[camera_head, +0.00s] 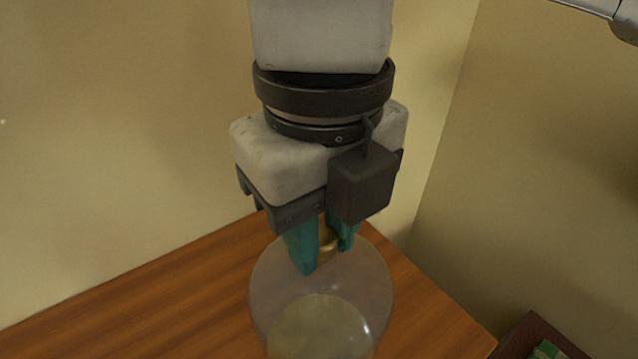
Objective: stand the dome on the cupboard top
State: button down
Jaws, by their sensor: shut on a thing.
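The dome (272,290) is a clear glass cloche with a brass-coloured knob (328,243) on top, seen at the lower middle of the head view. My gripper (326,250) is above it, its teal fingers shut on the knob. The dome looks upright, and its lower part is cut off by the frame's bottom edge. A pale round area shows through the glass. The brown wooden top (180,300), which looks like the cupboard top, lies behind and around the dome. I cannot tell whether the dome touches it.
Plain yellowish walls (120,120) meet in a corner behind the wooden top. The wood left of the dome is bare. The top's right edge ends near the lower right, where a dark reddish-brown object with something green (546,350) shows beyond it.

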jog(key=c, duration=0.9)
grip_release()
jog(key=shift+f, duration=0.1)
notch_tip(320, 180, up, 12)
jog(key=shift+r+p, duration=0.15)
jog(key=shift+p, duration=0.75)
